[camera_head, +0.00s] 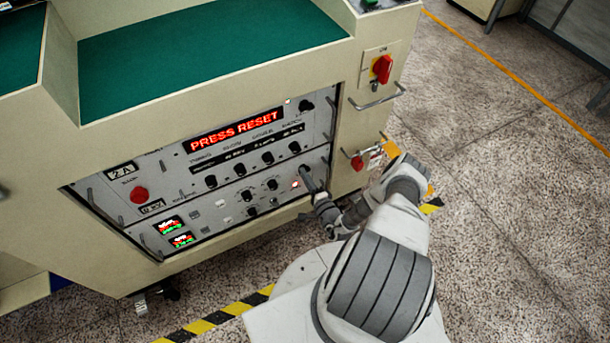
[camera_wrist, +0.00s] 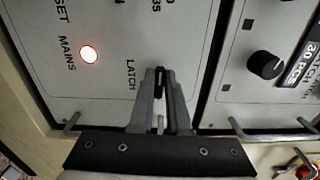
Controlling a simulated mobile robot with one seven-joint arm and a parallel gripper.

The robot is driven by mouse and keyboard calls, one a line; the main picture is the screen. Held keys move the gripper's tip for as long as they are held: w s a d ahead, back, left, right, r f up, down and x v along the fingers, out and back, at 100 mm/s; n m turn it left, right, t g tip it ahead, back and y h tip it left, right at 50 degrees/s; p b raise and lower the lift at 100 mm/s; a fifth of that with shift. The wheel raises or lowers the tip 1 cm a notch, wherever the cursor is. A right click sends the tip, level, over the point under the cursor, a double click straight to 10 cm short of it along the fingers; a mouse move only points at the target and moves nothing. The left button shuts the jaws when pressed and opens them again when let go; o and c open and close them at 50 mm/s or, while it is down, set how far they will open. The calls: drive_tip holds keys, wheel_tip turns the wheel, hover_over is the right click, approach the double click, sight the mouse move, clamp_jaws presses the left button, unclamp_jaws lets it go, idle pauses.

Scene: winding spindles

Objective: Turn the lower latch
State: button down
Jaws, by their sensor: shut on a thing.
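The lower latch (camera_wrist: 160,80) is a small dark piece on the grey lower panel, beside the printed word LATCH in the wrist view. My gripper (camera_wrist: 161,76) is shut on it, with one finger on each side. The fingers hide much of the latch, so its exact angle is hard to tell. In the head view my arm reaches to the right end of the lower panel, and the wrist hides the latch there.
A lit mains lamp (camera_wrist: 89,54) is left of my fingers. A black knob (camera_wrist: 266,65) is on the neighbouring panel. Metal handles (camera_wrist: 268,137) stick out close by. The display (camera_head: 234,131) reads PRESS RESET. A red switch (camera_head: 382,68) is higher right. Floor at right is open.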

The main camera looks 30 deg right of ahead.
drive_tip(key=shift+w+n, duration=0.1)
drive_tip(key=shift+n, duration=0.3)
drive_tip(key=c, duration=0.9)
unclamp_jaws()
